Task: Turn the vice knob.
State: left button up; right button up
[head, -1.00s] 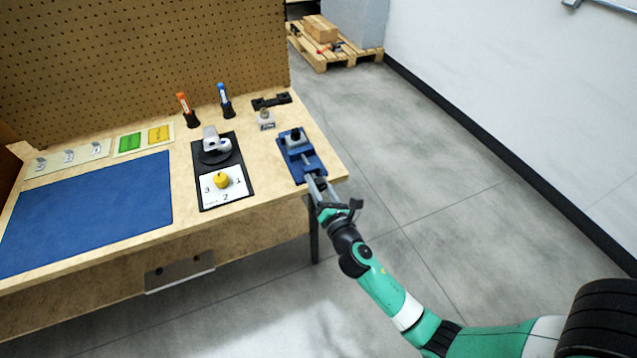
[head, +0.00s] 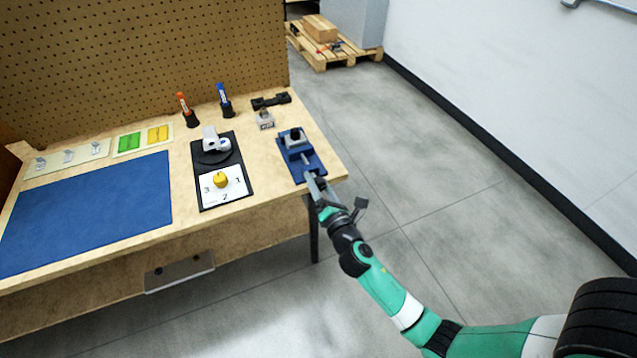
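The blue vice (head: 297,150) sits on the right end of the workbench, its screw pointing toward the bench's front edge. My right gripper (head: 314,182) reaches in from the lower right, with its grey fingers at the front end of the vice's screw. The vice knob is hidden by the fingers, and I cannot tell whether they are shut on it or only around it. My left gripper is not in view.
The wooden workbench (head: 270,180) carries a black board (head: 241,150) with a yellow knob, two marker pens in stands, a black bracket (head: 271,101) and a blue mat (head: 95,212). Clear floor lies right of the bench.

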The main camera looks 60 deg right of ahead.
jog(key=shift+o, duration=0.7)
jog(key=shift+f, duration=0.1)
